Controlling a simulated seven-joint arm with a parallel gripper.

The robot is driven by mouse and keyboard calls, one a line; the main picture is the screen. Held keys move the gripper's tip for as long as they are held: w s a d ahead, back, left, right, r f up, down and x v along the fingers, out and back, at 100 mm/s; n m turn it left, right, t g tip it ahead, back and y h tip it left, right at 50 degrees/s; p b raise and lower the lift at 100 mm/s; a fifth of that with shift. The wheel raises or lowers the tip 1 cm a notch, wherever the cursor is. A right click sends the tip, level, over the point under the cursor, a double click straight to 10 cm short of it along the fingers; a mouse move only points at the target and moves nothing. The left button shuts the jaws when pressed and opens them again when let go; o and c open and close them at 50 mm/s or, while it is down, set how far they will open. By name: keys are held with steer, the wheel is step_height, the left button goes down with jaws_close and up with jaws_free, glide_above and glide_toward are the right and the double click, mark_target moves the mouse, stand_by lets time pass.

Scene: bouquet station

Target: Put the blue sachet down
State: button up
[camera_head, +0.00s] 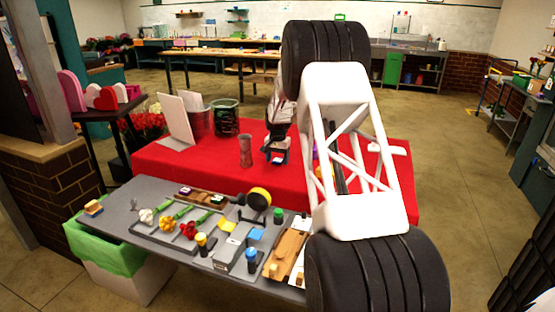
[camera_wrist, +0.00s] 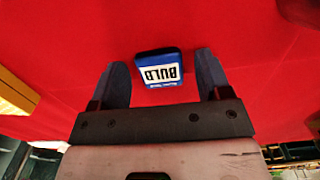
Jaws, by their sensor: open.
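The fingers are apart, with a gap of red showing on each side of the sachet. In the head view my gripper (camera_head: 276,153) is low over the red-covered table (camera_head: 220,165), to the right of a grey-brown cup. A small blue patch, the sachet (camera_head: 278,160), shows at the fingertips. I cannot tell whether its underside touches the cloth.
The cup (camera_head: 245,150), a green-topped pot (camera_head: 225,118) and a white board (camera_head: 175,120) stand to the left on the red table. The grey workbench (camera_head: 140,205) in front holds flowers, a tape roll (camera_head: 259,198) and bottles. Red cloth left of the cup is clear.

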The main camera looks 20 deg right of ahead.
mark_target(277, 161)
step_height(277, 161, up, 12)
steer(key=shift+r, duration=0.15)
stand_by(0.7)
stand_by(0.8)
steer(key=s+a+r+n, duration=0.1)
steer(key=s+a+r, duration=0.4)
steer(key=s, duration=0.5)
steer(key=s+a+r+n+t, duration=0.15)
steer(key=s+a+r, duration=0.25)
steer(key=s+a, duration=0.5)
steer(key=s+a+r+n, duration=0.2)
steer(key=s+a+r, duration=0.25)
steer(key=s, duration=0.65)
steer(key=s+a+f+n, duration=0.1)
steer(key=s+a+f, duration=0.1)
steer(key=s, duration=0.8)
steer(key=s+a+f+n, duration=0.2)
steer(key=s+a+f, duration=0.1)
steer(key=s, duration=0.8)
steer(key=s+a+f+n+t, duration=0.1)
steer(key=s+a, duration=0.3)
steer(key=s, duration=0.7)
steer(key=shift+s+a+f, duration=0.2)
steer(key=shift+s+f, duration=0.05)
steer(key=shift+f, duration=0.55)
